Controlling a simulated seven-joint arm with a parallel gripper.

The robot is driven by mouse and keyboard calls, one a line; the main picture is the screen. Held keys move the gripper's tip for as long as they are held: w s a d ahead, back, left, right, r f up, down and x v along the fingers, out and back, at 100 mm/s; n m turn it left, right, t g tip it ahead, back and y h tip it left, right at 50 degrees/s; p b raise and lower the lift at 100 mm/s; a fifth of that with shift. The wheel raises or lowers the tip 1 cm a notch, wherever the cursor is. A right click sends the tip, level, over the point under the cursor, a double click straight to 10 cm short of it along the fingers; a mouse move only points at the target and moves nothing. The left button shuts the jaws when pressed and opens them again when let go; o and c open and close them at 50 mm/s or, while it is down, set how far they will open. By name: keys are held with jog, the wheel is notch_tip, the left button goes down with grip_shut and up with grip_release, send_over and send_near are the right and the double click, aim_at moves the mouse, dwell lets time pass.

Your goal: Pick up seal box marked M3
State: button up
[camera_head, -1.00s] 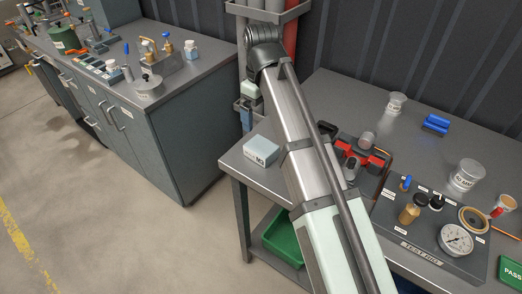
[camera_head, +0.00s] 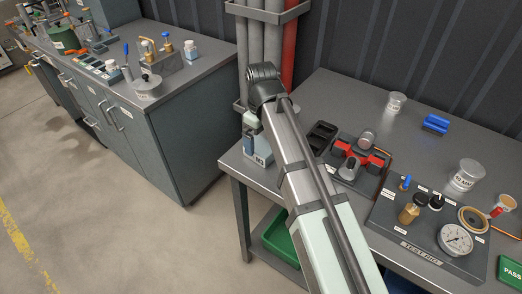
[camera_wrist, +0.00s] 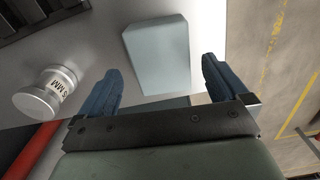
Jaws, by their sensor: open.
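The seal box marked M3 (camera_head: 260,160) is a small pale blue-grey box at the left corner of the test bench. Its label faces the head camera, and my gripper (camera_head: 252,136) partly hides the box from above. In the wrist view the box's plain top (camera_wrist: 157,45) lies ahead of and between my two blue fingers. My gripper (camera_wrist: 160,66) is open and empty, with a gap between each fingertip and the box. I cannot tell how far above the box the fingers are.
A tray with red parts (camera_head: 372,160) and a black holder (camera_head: 320,136) stand right of the box. A test rig (camera_head: 425,240) with a gauge is farther right. A labelled silver cylinder (camera_wrist: 47,93) shows in the wrist view. The bench edge is close to the box.

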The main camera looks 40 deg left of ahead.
aim_at(261, 145)
jog(key=shift+s+f, duration=0.1)
jog(key=shift+f, duration=2.1)
jog(key=shift+c, duration=0.3)
jog(key=c, duration=1)
